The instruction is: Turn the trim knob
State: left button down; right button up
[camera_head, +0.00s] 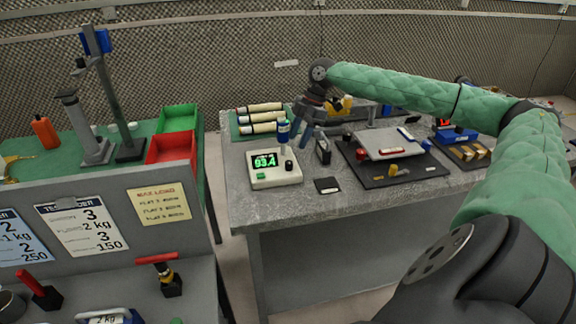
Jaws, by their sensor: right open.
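A white meter (265,180) with a green lit display reading 93.4 stands near the left front of the grey stone-topped bench. A small black knob (289,166) sits on its right side; it looks like the trim knob. A blue and white upright piece (283,131) rises behind the knob. My right gripper (303,137) is open, with its grey fingers pointing down, above and behind the meter's right side. It is apart from the knob, and nothing shows between the fingers. My left gripper is not in view.
A small dark box (323,151) stands right of the meter, and a black pad (327,185) lies in front of it. A dark board (393,163) with a grey plate is farther right. Rolled tubes (262,123) lie behind the meter. The bench's front left is clear.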

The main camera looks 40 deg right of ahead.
aim_at(289, 162)
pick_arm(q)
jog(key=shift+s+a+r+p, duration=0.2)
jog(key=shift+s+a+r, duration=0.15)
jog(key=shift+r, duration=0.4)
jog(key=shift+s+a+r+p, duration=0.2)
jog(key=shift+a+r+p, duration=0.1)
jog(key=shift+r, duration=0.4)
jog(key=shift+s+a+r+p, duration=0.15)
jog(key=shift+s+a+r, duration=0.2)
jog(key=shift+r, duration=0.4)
pick_arm(e)
jog(key=shift+x, duration=4.15)
jog(key=shift+s+d, duration=0.1)
jog(key=shift+s, duration=0.05)
grip_shut()
